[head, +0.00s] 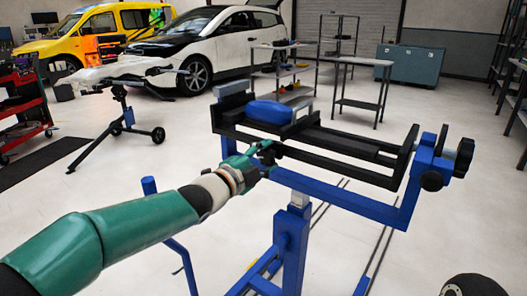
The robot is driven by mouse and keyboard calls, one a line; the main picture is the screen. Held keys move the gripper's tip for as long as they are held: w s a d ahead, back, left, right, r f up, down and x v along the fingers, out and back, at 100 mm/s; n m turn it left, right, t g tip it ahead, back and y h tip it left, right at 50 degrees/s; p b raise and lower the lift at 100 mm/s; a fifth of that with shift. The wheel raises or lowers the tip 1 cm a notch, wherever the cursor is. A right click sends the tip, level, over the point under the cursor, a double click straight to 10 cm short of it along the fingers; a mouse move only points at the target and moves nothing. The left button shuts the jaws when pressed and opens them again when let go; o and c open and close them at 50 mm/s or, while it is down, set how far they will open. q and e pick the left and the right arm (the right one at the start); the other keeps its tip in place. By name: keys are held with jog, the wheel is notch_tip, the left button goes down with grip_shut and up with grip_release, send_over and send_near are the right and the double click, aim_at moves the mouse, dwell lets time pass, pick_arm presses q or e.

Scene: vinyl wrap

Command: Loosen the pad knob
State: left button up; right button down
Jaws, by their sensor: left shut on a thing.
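A blue stand (291,238) carries a black frame (345,160) with a blue block (268,111) lying at its left end, between two grey pads (232,88). My left gripper (268,150) reaches in from the lower left and is shut at the near left side of the frame, below the blue block. It is shut on what appears to be the pad knob, which the fingers mostly hide. Two other black knobs sit at the stand's right end, one low (431,181) and one farther right (464,158). My right gripper is not in view.
A second stand (122,112) holding a pale panel is at the back left. A red cart (25,110) stands at the left edge. Metal tables (357,85), a white car (215,45) and a yellow van (95,25) are behind. The pale floor (110,190) is mostly open.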

pick_arm(q)
jog(key=n+p, duration=0.2)
jog(key=n, duration=0.2)
jog(key=shift+a+n+p, duration=0.1)
jog(key=shift+n+p, duration=0.2)
jog(key=shift+n, duration=0.1)
jog(key=n+p, duration=0.2)
jog(key=n, duration=0.1)
jog(key=shift+n, duration=0.4)
jog(key=n+p, duration=0.2)
jog(key=n, duration=0.2)
jog(key=shift+f, duration=0.15)
jog(key=shift+f+n+p, duration=0.2)
jog(key=shift+n+p, duration=0.35)
jog(key=shift+n, duration=0.65)
jog(key=o, duration=1.2)
jog(key=shift+c, duration=0.2)
jog(key=shift+r, duration=0.15)
